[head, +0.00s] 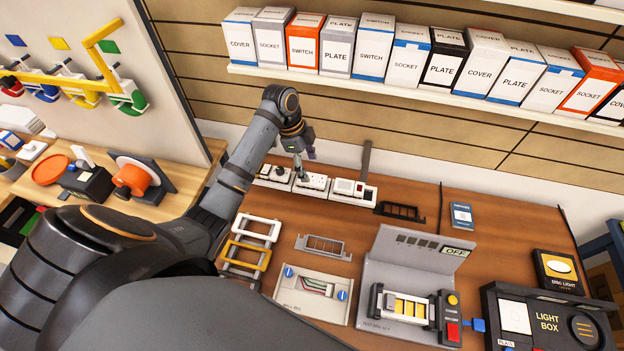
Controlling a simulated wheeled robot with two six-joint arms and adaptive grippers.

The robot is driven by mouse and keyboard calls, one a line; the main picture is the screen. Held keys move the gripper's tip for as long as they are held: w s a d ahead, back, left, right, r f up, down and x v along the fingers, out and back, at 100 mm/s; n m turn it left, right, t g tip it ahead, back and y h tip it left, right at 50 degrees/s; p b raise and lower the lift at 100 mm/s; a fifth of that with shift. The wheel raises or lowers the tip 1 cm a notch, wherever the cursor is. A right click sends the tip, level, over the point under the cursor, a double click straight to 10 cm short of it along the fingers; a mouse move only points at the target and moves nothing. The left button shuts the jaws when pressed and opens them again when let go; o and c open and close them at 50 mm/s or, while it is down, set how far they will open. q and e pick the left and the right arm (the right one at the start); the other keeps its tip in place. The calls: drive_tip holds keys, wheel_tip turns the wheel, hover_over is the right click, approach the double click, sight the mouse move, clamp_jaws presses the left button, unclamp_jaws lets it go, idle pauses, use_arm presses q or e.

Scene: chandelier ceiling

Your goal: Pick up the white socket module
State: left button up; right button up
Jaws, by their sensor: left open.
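Several small modules sit in a row of white holders at the back of the brown bench. The white socket module (314,182) appears to be the middle one, with small dark holes on its face. My left gripper (301,171) is open and points down at the left edge of this module. I cannot tell whether its fingers touch the module. The gripper hides part of the module's left side. My right gripper is not in view.
A module with a dark knob (280,174) sits to the left, and a switch-like module (345,186) to the right. Coloured frames (250,256) and a grey test stand (420,252) are nearer. Labelled boxes (376,45) line a shelf above.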

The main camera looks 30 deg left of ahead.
sight(311, 179)
use_arm(q)
drive_tip(key=shift+s+p+x, duration=0.2)
drive_tip(key=shift+p+x, duration=0.7)
drive_tip(key=shift+p, duration=0.25)
drive_tip(key=x, duration=0.3)
drive_tip(key=shift+s+a, duration=0.1)
drive_tip(key=shift+s, duration=0.05)
drive_tip(key=shift+f, duration=0.3)
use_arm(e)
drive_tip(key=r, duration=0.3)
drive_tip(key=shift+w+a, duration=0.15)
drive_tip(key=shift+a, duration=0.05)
use_arm(q)
drive_tip(key=shift+f, duration=0.1)
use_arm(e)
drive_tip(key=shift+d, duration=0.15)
use_arm(q)
drive_tip(key=c, duration=1.2)
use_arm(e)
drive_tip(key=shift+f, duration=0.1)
use_arm(q)
drive_tip(key=shift+c, duration=0.3)
